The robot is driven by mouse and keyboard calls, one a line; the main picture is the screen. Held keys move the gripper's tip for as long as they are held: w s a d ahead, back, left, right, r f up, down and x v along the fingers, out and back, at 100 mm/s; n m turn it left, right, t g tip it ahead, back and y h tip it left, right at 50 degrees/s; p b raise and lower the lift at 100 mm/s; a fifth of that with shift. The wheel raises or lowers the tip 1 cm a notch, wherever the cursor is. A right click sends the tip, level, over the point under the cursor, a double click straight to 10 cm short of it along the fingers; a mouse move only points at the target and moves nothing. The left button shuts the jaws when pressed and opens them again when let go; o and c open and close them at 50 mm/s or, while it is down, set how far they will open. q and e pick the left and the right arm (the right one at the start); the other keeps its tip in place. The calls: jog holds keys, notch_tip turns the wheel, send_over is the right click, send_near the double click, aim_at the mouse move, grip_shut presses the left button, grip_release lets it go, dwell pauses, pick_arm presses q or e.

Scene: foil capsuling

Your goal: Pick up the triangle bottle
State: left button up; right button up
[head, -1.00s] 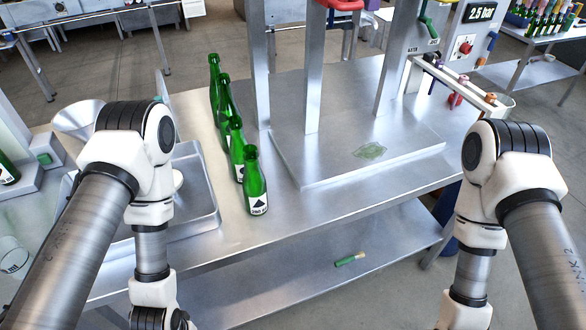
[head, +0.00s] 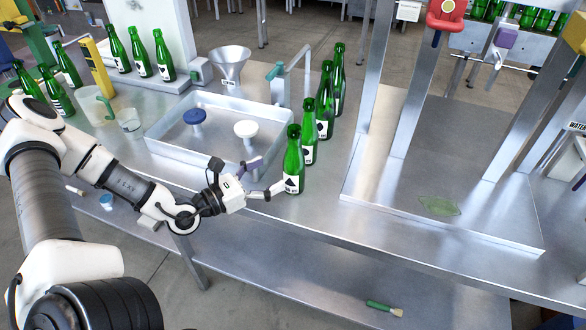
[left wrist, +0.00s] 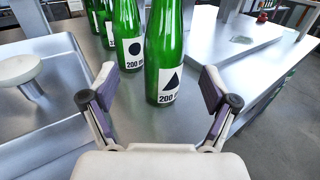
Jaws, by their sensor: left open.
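The triangle bottle (head: 293,160) is green glass with a white label bearing a black triangle. It stands upright at the front of a row of green bottles on the metal table. In the left wrist view the triangle bottle (left wrist: 163,50) stands just beyond and between my fingertips. My left gripper (head: 264,178) is open and comes at the bottle low from the left; it also shows in the left wrist view (left wrist: 158,88) with a finger on each side. I cannot tell whether a finger touches the glass. My right gripper is out of view.
A circle-label bottle (left wrist: 127,35) stands close behind, with more bottles (head: 325,100) in the row. A metal tray (head: 165,150) with a blue and a white knob lies left. A raised metal plate (head: 400,215) on posts stands right. A brush (head: 384,308) lies on the lower shelf.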

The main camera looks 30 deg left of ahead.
aim_at(285, 168)
pick_arm(q)
jog(key=shift+w+d+f+b, duration=0.2)
jog(key=shift+w+d+b, duration=0.2)
jog(key=shift+w+d, duration=0.5)
jog(key=shift+w, duration=0.3)
jog(key=shift+w+d+f+b, duration=0.1)
jog(key=shift+w+b, duration=0.25)
jog(key=shift+b, duration=0.05)
jog(key=x, duration=0.3)
jog(key=shift+w, duration=0.35)
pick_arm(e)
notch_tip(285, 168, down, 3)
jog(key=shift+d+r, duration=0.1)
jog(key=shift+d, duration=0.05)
pick_arm(q)
jog(key=shift+s, duration=0.15)
jog(key=c, duration=1.4)
